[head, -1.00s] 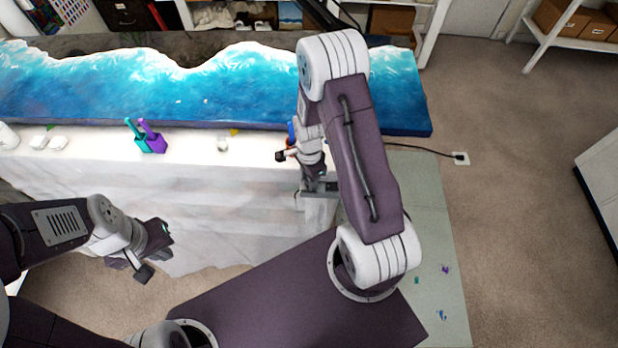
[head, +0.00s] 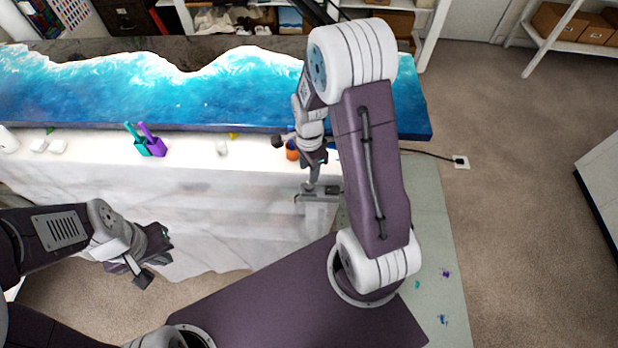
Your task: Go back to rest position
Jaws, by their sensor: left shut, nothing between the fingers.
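A blue-and-white resin wave slab (head: 215,95) lies along the back of the counter (head: 190,180). Teal (head: 139,143) and purple (head: 157,147) cups with sticks stand at its front. White pieces (head: 48,146) are at left. Carpet (head: 510,200) is clear at right.

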